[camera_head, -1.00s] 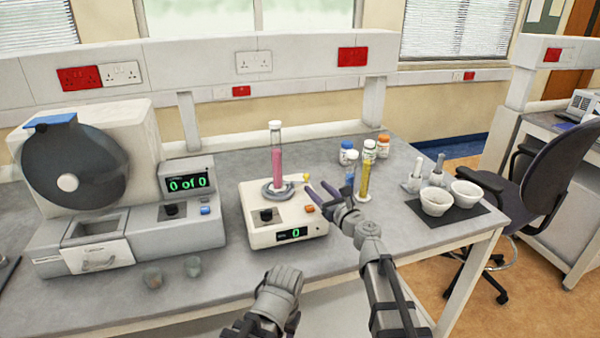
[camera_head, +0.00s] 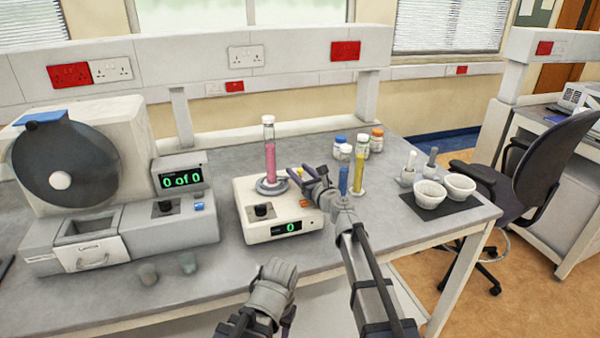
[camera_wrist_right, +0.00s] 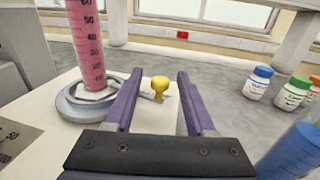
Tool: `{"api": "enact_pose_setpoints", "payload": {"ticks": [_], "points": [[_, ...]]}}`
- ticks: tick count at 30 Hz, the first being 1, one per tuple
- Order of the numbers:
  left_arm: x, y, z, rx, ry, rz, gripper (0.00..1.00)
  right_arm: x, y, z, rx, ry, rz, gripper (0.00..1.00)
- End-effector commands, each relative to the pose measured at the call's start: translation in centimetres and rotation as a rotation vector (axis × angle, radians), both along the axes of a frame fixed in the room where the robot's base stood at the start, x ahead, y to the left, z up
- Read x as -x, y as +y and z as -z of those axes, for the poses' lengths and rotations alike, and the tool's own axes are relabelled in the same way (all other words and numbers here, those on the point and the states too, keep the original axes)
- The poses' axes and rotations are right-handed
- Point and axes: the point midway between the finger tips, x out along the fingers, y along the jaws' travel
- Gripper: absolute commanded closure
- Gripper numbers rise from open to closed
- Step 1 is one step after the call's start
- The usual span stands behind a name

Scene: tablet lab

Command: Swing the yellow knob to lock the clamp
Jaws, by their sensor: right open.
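The yellow knob (camera_wrist_right: 160,84) sits on the clamp around the foot of a pink graduated cylinder (camera_wrist_right: 87,45). In the right wrist view the knob appears between the purple fingers of my right gripper (camera_wrist_right: 160,76), with a gap on each side. My right gripper (camera_head: 299,170) is open beside the clamp (camera_head: 271,187), on the white tester (camera_head: 262,222); in the head view its fingers largely hide the knob. The pink cylinder (camera_head: 270,158) stands upright in the grey clamp ring. My left gripper (camera_head: 272,287) is in front of the bench; its fingers are mostly hidden.
A blue cylinder (camera_head: 343,180) and a yellow cylinder (camera_head: 358,170) stand close to my right wrist. Capped bottles (camera_head: 376,140) are behind them. Two white mortars (camera_head: 430,194) stand on a dark mat at right. A grey machine (camera_head: 120,225) is at left.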

Motion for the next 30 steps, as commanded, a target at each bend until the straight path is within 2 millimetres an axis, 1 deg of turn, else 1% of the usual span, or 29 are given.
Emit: {"api": "enact_pose_setpoints", "payload": {"ticks": [4,18,19,30], "points": [[0.0,0.0,0.0,0.0,0.0,0.0,0.5,0.07,-0.02,0.0,0.0,0.0,0.0,0.45],[0.0,0.0,0.0,0.0,0.0,0.0,0.5,0.08,-0.04,0.0,0.0,0.0,0.0,0.97],[0.0,0.0,0.0,0.0,0.0,0.0,0.5,0.08,-0.04,0.0,0.0,0.0,0.0,1.0],[0.0,0.0,0.0,0.0,0.0,0.0,0.5,-0.07,-0.06,0.0,0.0,0.0,-0.011,1.0]]}}
